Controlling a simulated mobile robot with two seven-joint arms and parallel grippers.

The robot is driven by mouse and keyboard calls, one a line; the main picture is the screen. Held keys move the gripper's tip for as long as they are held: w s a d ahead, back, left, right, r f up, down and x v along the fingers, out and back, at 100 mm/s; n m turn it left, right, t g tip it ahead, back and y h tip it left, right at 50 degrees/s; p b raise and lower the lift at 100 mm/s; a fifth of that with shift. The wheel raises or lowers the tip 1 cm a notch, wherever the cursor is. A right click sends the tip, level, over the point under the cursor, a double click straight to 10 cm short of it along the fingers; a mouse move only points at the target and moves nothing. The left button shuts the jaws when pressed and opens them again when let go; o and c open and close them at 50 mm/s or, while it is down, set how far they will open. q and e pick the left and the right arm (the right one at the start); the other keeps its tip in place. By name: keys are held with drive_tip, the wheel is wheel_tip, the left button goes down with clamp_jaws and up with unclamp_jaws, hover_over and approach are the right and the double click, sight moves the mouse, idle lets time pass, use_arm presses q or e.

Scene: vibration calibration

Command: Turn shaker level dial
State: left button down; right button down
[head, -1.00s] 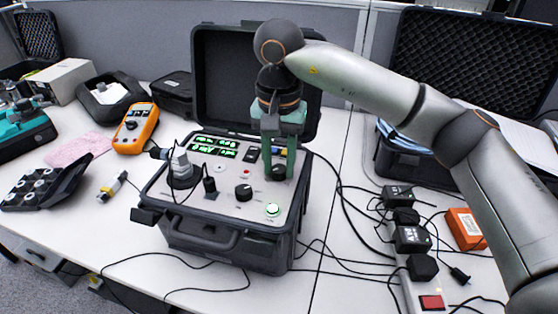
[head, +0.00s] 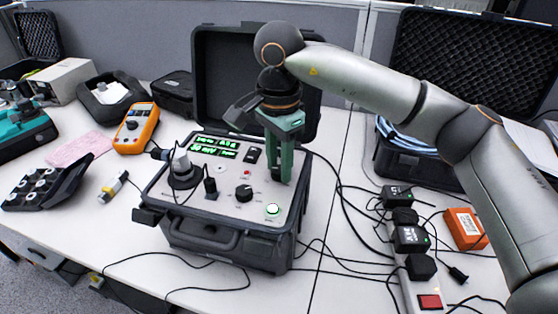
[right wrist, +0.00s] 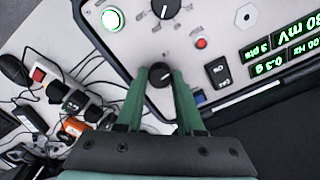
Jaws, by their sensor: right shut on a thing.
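My right gripper (head: 279,178) points down at the right side of the panel of the black calibrator case (head: 203,238). Its green fingers are shut on a black round dial (right wrist: 160,75), which shows between the fingertips in the right wrist view. The lit green display (head: 214,147) reads 0.3 g in the wrist view. My left gripper is not in view.
A sensor on a round mount (head: 182,170) with cables stands on the panel's left. A glowing green button (head: 272,211) is at the front. The open lid (head: 222,75) rises behind. An orange multimeter (head: 136,128) lies left; a power strip (head: 414,290) with cables lies right.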

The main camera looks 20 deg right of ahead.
sight(279, 168)
drive_tip(key=m, duration=0.4)
drive_tip(key=shift+r+m, duration=0.1)
drive_tip(key=shift+m, duration=0.6)
drive_tip(key=c, duration=0.8)
unclamp_jaws()
wheel_tip(279, 168, up, 12)
drive_tip(key=shift+r+p, duration=0.25)
drive_tip(key=shift+p, duration=0.85)
drive_tip(key=shift+s, duration=0.1)
